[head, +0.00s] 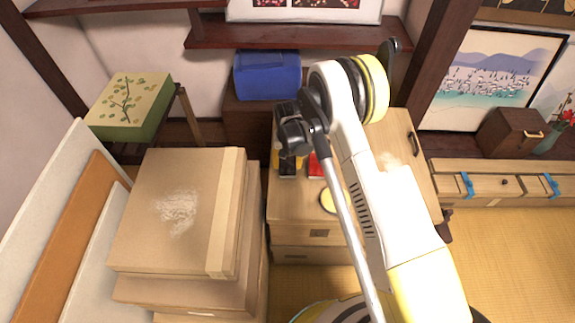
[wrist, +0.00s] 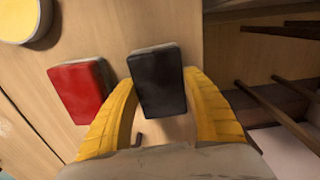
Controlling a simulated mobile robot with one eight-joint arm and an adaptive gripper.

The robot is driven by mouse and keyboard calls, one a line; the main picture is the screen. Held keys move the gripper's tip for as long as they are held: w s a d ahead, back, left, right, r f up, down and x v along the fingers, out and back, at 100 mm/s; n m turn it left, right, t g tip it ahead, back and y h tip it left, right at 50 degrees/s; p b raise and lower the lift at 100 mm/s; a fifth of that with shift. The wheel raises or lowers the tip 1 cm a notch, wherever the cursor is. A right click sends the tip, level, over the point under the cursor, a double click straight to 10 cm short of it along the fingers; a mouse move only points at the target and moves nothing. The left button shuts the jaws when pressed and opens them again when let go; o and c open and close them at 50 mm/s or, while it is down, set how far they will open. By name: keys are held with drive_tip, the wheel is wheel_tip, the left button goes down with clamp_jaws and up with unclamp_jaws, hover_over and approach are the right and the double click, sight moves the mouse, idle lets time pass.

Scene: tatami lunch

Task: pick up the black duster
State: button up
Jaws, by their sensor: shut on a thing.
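The black duster (wrist: 158,82) is a dark block with a pale edge, in the middle of the wrist view. My gripper (wrist: 159,78) has one yellow finger on each side of it and is shut on it. In the head view the duster (head: 287,169) shows only in part below my dark wrist, over the wooden cabinet top. I cannot tell whether it still touches the wood.
A red duster (wrist: 80,91) lies just left of the black one. A round yellow-topped container (wrist: 27,18) stands farther off on the cabinet (head: 293,205). Stacked cardboard boxes (head: 182,210) stand left of the cabinet, and a blue box (head: 267,75) is behind it.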

sight(290, 163)
drive_tip(key=shift+r+p, duration=0.35)
drive_tip(key=shift+r, duration=0.15)
drive_tip(key=r+p, duration=0.1)
drive_tip(key=r, duration=0.1)
drive_tip(key=r+p, duration=0.1)
drive_tip(key=r, duration=0.1)
drive_tip(key=shift+s+d, duration=0.15)
drive_tip(key=shift+d, duration=0.25)
drive_tip(key=s+d+r+p, duration=0.1)
drive_tip(key=d+r, duration=0.1)
drive_tip(key=d, duration=0.1)
drive_tip(key=s+d+r+p, duration=0.1)
drive_tip(key=s+d+r, duration=0.1)
drive_tip(key=d, duration=0.1)
drive_tip(key=s+d+r+p, duration=0.1)
drive_tip(key=d+r+p, duration=0.1)
drive_tip(key=d, duration=0.1)
drive_tip(key=shift+s+d, duration=0.3)
drive_tip(key=shift+d, duration=0.1)
drive_tip(key=shift+o, duration=0.7)
drive_tip(key=shift+a, duration=0.1)
